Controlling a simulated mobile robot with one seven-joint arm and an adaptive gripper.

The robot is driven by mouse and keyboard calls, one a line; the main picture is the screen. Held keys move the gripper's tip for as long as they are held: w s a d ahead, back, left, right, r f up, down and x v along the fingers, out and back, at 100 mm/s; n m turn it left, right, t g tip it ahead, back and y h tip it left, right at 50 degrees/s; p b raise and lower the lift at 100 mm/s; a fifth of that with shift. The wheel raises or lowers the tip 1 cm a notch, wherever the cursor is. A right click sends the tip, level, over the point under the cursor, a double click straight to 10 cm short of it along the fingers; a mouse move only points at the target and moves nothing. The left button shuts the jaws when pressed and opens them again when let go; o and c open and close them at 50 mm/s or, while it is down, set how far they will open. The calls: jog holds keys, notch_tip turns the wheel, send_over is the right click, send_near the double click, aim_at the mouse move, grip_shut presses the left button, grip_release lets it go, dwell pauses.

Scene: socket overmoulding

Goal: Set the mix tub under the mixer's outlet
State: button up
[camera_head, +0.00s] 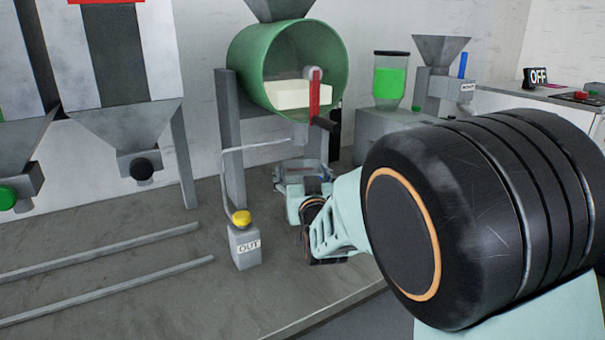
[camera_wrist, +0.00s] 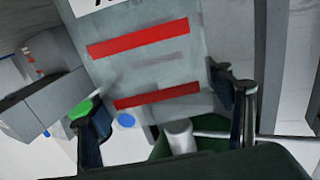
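The mix tub (camera_head: 288,187) appears to be the small grey, see-through container below the mixer. The mixer (camera_head: 240,70) is a green drum on grey legs, with a pale block inside. Its outlet (camera_head: 300,135) appears to be the short spout at the drum's lower front, above the tub. My gripper (camera_head: 312,205) is low, just in front of the tub and partly over it. In the wrist view its two dark fingers (camera_wrist: 165,112) stand wide apart. A grey panel with red stripes (camera_wrist: 145,65) shows beyond them; I cannot tell what it belongs to or whether the fingers touch anything.
Two metal rails (camera_head: 110,285) lie at left. Grey hoppers (camera_head: 110,125) stand at far left. The table (camera_head: 180,240) is bare between rails and bottle.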

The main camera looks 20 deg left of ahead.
jog(key=shift+o, duration=0.7)
jog(key=shift+r, duration=0.15)
jog(key=shift+s+d, duration=0.1)
jog(key=shift+s, duration=0.1)
jog(key=p+v, duration=0.1)
jog(key=v, duration=1)
jog(key=shift+s+p, duration=0.25)
jog(key=shift+p, duration=0.15)
jog(key=shift+d, duration=0.15)
